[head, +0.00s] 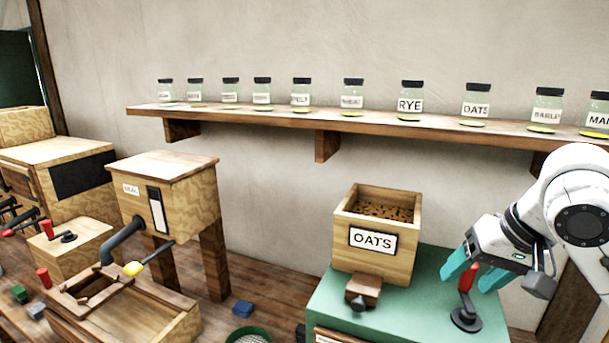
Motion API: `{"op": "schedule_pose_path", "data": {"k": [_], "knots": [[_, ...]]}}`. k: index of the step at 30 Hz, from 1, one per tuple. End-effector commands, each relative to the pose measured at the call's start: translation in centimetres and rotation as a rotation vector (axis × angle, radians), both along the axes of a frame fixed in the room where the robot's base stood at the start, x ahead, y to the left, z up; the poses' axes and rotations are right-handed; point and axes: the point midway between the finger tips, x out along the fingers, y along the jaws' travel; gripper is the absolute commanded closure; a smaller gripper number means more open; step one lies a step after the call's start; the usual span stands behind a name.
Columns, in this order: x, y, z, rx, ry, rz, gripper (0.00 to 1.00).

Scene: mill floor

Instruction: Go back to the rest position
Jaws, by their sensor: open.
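My gripper (474,277) is at the right in the head view, at the end of my white arm. Its two teal fingers are apart and point down. They are on either side of a red-handled lever (466,279) with a black round base; I cannot tell whether they touch it. The lever stands on a green-topped stand (430,304). My gripper holds nothing that I can see.
A wooden bin labelled OATS (391,266) stands on the green top, left of my gripper. A shelf (240,115) with several labelled jars runs along the wall above. Wooden machines, a hopper (180,195) and an open wooden box (130,310) stand at the left.

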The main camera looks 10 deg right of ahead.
Motion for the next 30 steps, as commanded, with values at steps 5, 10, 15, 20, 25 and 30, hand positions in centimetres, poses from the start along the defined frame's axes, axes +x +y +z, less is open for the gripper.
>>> {"op": "schedule_pose_path", "data": {"k": [5,10,15,20,25,30], "knots": [[1.7,5.0,-3.5,0.114,-0.115,0.085,0.36],[1.8,8.4,-7.9,0.184,-0.182,0.119,0.36],[0.3,10.8,-13.4,0.213,-0.194,0.122,0.36],[-2.5,12.4,-19.3,0.203,-0.161,0.118,0.36],[-7.9,13.3,-26.8,0.142,-0.076,0.123,0.36],[-15.5,12.5,-33.8,0.021,0.052,0.156,0.36]]}}
